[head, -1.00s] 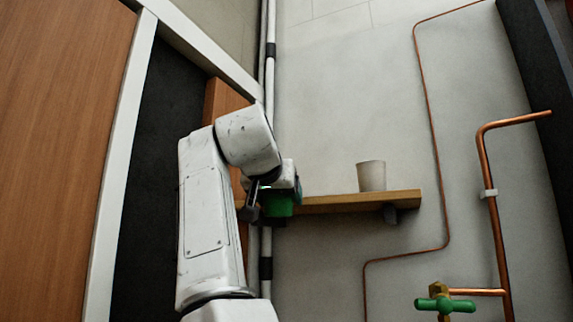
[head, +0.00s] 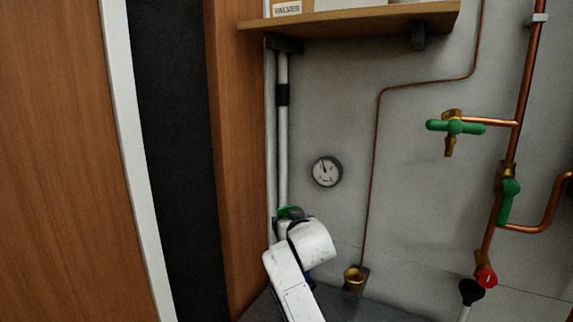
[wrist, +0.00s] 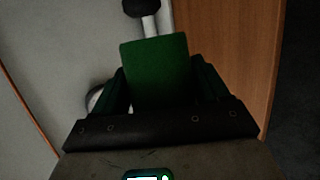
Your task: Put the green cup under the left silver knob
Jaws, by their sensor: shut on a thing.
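My gripper (wrist: 160,85) is shut on the green cup (wrist: 157,68), with a dark finger on either side of it in the wrist view. In the head view only a small green part of the cup (head: 290,211) shows beyond my white arm, close to the white pipes at the wall corner. The gripper's fingers are mostly hidden there by my arm. I see no silver knob in either view.
A wooden shelf (head: 350,22) with a box marked VALVES (head: 287,8) is above. A round gauge (head: 326,171) is on the wall. Copper pipes with a green-handled valve (head: 455,126) and a red knob (head: 486,277) are at right. A brass fitting (head: 354,279) sits low.

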